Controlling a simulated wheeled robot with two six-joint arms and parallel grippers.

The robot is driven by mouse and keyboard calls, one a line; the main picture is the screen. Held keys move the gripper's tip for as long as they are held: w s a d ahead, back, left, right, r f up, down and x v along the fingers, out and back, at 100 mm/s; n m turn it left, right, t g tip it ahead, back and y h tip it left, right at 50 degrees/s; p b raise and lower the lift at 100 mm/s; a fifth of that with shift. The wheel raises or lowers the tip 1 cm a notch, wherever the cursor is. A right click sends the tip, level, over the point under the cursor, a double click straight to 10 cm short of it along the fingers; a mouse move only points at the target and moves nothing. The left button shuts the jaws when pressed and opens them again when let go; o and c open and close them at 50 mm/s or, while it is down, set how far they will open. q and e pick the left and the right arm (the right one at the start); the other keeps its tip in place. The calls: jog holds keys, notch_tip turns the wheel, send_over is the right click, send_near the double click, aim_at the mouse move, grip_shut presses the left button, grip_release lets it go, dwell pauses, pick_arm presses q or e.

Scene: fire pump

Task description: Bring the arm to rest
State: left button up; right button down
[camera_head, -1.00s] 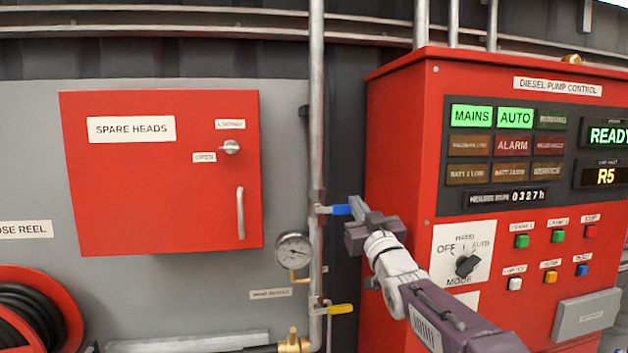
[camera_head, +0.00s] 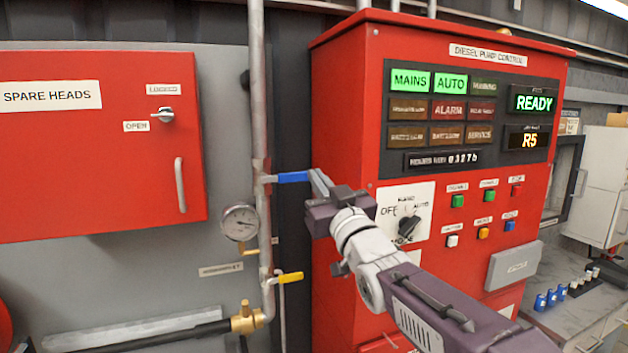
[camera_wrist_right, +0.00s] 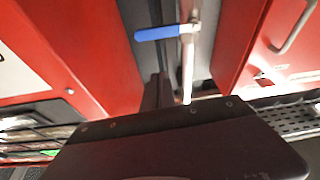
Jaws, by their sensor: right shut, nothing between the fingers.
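My right arm comes in from the lower right in the head view. Its gripper (camera_head: 319,183) is shut and empty, pointing at the wall beside the blue valve lever (camera_head: 293,178). The fingertips appear close to the lever's right end; I cannot tell whether they touch. The lever sits level on the vertical grey pipe (camera_head: 260,120). In the right wrist view the dark gripper body (camera_wrist_right: 180,145) fills the bottom, and the blue lever (camera_wrist_right: 157,33) shows beyond it, with its handle to the left. My left gripper is not in view.
The red diesel pump control cabinet (camera_head: 345,100) stands just right of the gripper. A red spare heads box (camera_head: 90,180) hangs at left. A gauge (camera_head: 239,222) and a yellow lever (camera_head: 290,277) are on the pipework below. A counter (camera_head: 575,315) is at lower right.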

jog(key=s+d+f+m+g+h+p, duration=0.1)
jog(key=d+f+m+g+h, duration=0.2)
jog(key=f, duration=1.2)
jog(key=s+d+f+g+h, duration=0.1)
jog(key=d+f+g+h, duration=0.35)
jog(key=f, duration=1.05)
jog(key=s+d+f+g, duration=0.2)
jog(key=s+f+g, duration=0.2)
jog(key=s+f, duration=0.2)
jog(key=s+d+f+m+g, duration=0.1)
jog(key=s+d+f+g, duration=0.1)
jog(key=s+f, duration=0.4)
jog(key=s+d+f+m+g, duration=0.1)
jog(key=s+f+g, duration=0.4)
jog(key=s, duration=0.8)
notch_tip(320, 180, down, 2)
jog(key=shift+d+f+g+p, duration=0.1)
jog(key=shift+d+g+p, duration=0.3)
jog(key=shift+d, duration=0.35)
jog(key=shift+w, duration=0.1)
